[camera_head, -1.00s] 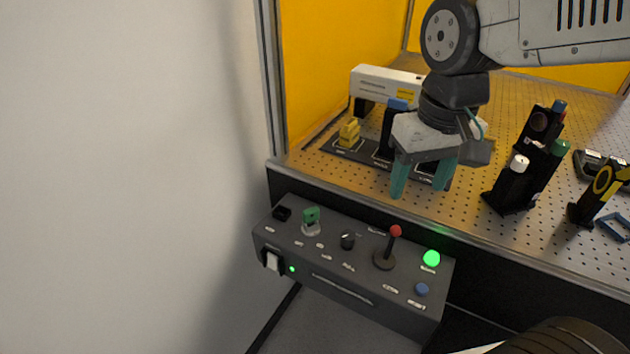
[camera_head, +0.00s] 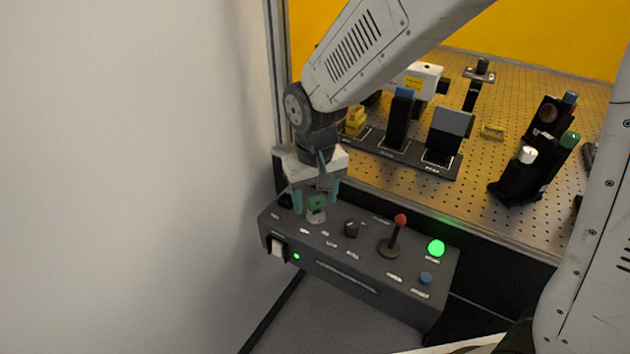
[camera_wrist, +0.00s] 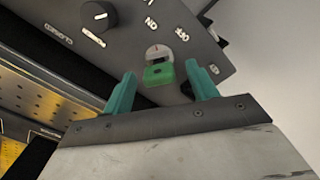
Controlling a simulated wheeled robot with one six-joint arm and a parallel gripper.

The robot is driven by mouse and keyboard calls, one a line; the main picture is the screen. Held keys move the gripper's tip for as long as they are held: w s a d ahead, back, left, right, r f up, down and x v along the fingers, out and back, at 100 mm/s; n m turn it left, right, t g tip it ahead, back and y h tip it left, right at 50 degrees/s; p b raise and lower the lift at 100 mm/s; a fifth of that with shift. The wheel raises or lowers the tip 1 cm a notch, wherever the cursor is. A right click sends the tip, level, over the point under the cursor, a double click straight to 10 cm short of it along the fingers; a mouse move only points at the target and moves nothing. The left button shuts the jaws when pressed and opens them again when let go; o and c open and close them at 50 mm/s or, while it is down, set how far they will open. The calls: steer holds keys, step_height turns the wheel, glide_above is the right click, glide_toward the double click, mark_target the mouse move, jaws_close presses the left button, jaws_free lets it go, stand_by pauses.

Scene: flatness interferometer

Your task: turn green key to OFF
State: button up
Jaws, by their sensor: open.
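The green key (camera_head: 317,203) stands in a round silver lock near the left end of the dark control box (camera_head: 350,268). In the wrist view the green key (camera_wrist: 158,74) shows between and beyond the two teal fingertips, with printed labels beside its lock, one seeming to read OFF. My gripper (camera_head: 316,197) is over the lock with its fingers apart, one on each side of the key. In the wrist view my gripper (camera_wrist: 163,85) is open and empty, with gaps beside the key. The key's exact turn is hard to tell.
The box also carries a black knob (camera_head: 352,228), a red-topped joystick (camera_head: 399,221), a lit green button (camera_head: 436,248), a blue button (camera_head: 426,278) and a white switch (camera_head: 278,247). Optical mounts stand on the perforated table (camera_head: 490,205) behind. A pale wall (camera_head: 120,180) is at left.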

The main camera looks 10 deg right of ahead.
steer(key=shift+f, duration=1.1)
steer(key=c, duration=1)
steer(key=shift+m, duration=1.2)
steer(key=shift+c, duration=0.2)
